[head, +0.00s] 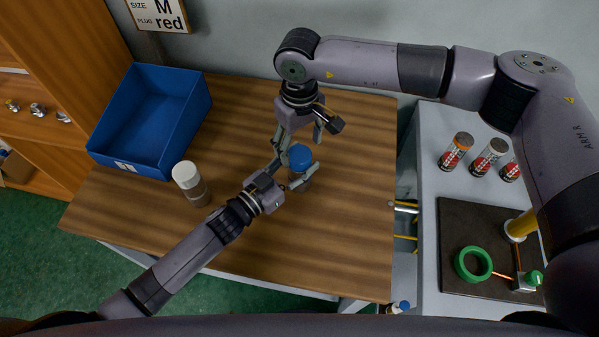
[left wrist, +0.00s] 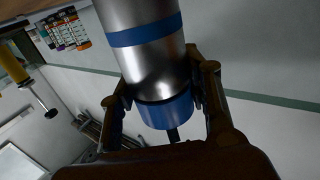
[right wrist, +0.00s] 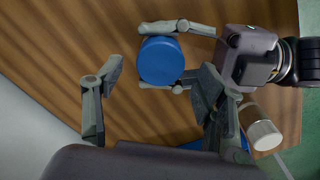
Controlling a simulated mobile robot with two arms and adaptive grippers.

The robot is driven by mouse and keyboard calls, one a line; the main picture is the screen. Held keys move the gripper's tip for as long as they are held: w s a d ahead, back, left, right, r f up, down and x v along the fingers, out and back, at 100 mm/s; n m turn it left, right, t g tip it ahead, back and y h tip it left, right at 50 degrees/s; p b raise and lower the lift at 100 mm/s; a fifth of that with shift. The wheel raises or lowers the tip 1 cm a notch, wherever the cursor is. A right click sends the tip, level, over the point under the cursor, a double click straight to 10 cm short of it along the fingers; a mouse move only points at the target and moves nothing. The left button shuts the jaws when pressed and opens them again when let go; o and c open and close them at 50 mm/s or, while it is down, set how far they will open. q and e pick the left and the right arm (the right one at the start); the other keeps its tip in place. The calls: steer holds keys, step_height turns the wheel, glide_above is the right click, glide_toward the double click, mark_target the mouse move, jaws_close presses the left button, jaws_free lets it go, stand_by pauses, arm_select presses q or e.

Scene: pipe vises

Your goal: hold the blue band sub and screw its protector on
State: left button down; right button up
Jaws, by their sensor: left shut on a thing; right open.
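The blue band sub is a metal cylinder with a blue band (left wrist: 145,31), upright in my left gripper (head: 300,160), above or on the table. A blue cap, seemingly its protector (head: 299,154), covers its upper end. The cap also shows in the left wrist view (left wrist: 166,110) and as a round blue top in the right wrist view (right wrist: 161,60). I cannot tell how tightly it sits. My left fingers close around the sub from either side. My right gripper (head: 299,138) is open just behind and above the cap, its fingers apart on either side of it.
A cylinder with a white cap (head: 187,176) stands left of my left forearm. A blue bin (head: 140,165) sits at the table's left. On the grey side bench (head: 427,170) are several cans (head: 455,152), a green ring (head: 473,264) and a dark mat (head: 462,225). The table's right front is clear.

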steer(key=shift+r, duration=0.3)
steer(key=shift+o, duration=0.5)
steer(key=o, duration=0.5)
steer(key=shift+c, duration=0.2)
step_height(320, 180, up, 12)
arm_select(q)
steer(key=c, duration=0.8)
jaws_free()
steer(key=shift+o, duration=0.2)
